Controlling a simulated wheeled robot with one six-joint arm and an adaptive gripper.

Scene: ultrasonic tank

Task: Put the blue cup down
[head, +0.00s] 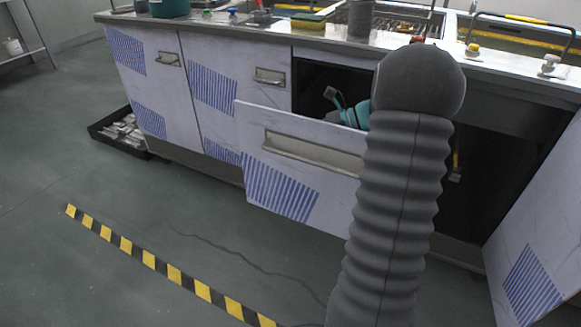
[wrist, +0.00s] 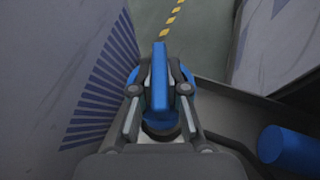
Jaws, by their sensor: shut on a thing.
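The blue cup (wrist: 160,72) is in my gripper (wrist: 159,92) in the wrist view. A flat blue upright part of it stands between the two fingers, and rounded blue parts show at both sides. The fingers are shut on it. In the head view my own grey arm fills the middle right, and neither the cup nor the gripper can be made out clearly.
A pulled-out drawer (head: 285,190) with a striped front stands below the counter (head: 235,30). A teal and dark object (head: 352,113) shows behind it, partly hidden. A blue cylinder (wrist: 288,150) lies at lower right in the wrist view. A cabinet door (head: 535,245) stands open at right.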

